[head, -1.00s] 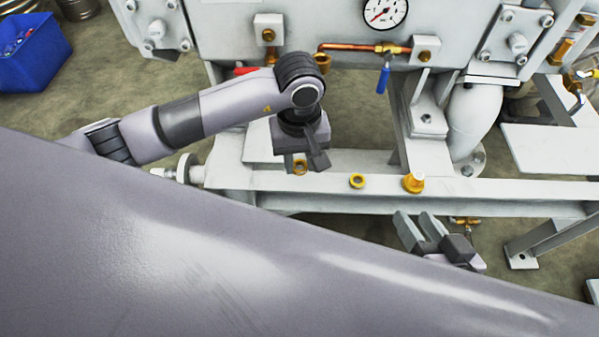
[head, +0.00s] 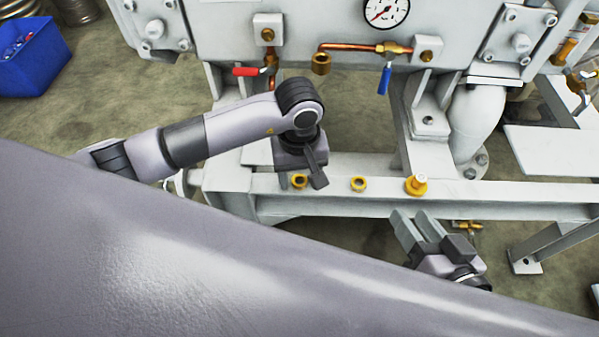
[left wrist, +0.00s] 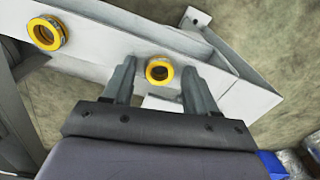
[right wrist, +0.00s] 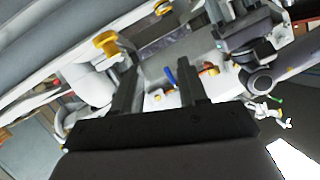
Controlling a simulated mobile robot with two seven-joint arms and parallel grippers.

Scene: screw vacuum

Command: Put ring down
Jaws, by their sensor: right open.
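A yellow ring (head: 299,181) lies on the white beam (head: 480,197), just beside my left gripper's fingers (head: 311,177). In the left wrist view this ring (left wrist: 159,72) sits between the spread fingers (left wrist: 159,68), with a gap on each side. My left gripper is open. A second yellow ring (head: 358,184) lies on the beam to the right and also shows in the left wrist view (left wrist: 46,33). My right gripper (head: 415,222) is open and empty, in front of the beam; its parted fingers show in the right wrist view (right wrist: 158,66).
Above are a copper pipe (head: 350,47), a blue-handled valve (head: 384,78), a red-handled valve (head: 250,71) and a gauge (head: 386,10). A blue bin (head: 38,62) stands at the far left.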

